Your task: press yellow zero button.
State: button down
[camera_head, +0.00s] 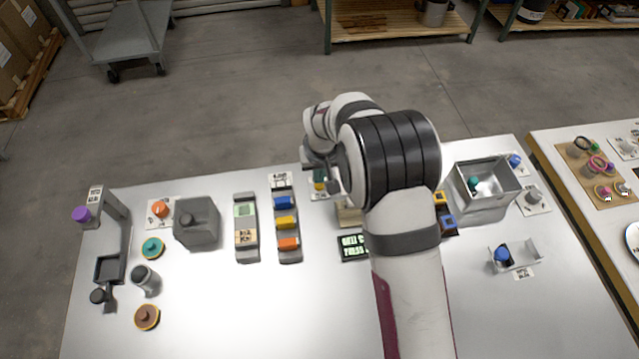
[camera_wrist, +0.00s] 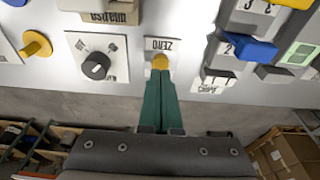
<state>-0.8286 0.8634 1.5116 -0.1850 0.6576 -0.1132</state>
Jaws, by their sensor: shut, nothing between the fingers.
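The yellow zero button (camera_wrist: 160,62) sits on a white plate under the label "ZERO" in the wrist view. My gripper (camera_wrist: 160,74) is shut and empty. Its two green fingers lie side by side, with their tips right at the yellow button and overlapping its lower edge in the picture. I cannot tell whether they touch it or press it in. In the head view my gripper is at the far edge of the white table (camera_head: 200,334), mostly hidden by my arm.
A black knob (camera_wrist: 96,66) is left of the button and a blue lever (camera_wrist: 250,48) is right of it in the wrist view. In the head view, a grey box (camera_head: 196,224) and a metal bin (camera_head: 482,207) stand on either side of my arm.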

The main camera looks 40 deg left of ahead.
aim_at(319, 185)
jog(key=shift+f, duration=0.1)
dwell(0.3)
jog(key=shift+f, duration=0.65)
jog(key=shift+r, duration=0.75)
jog(key=shift+r, duration=2)
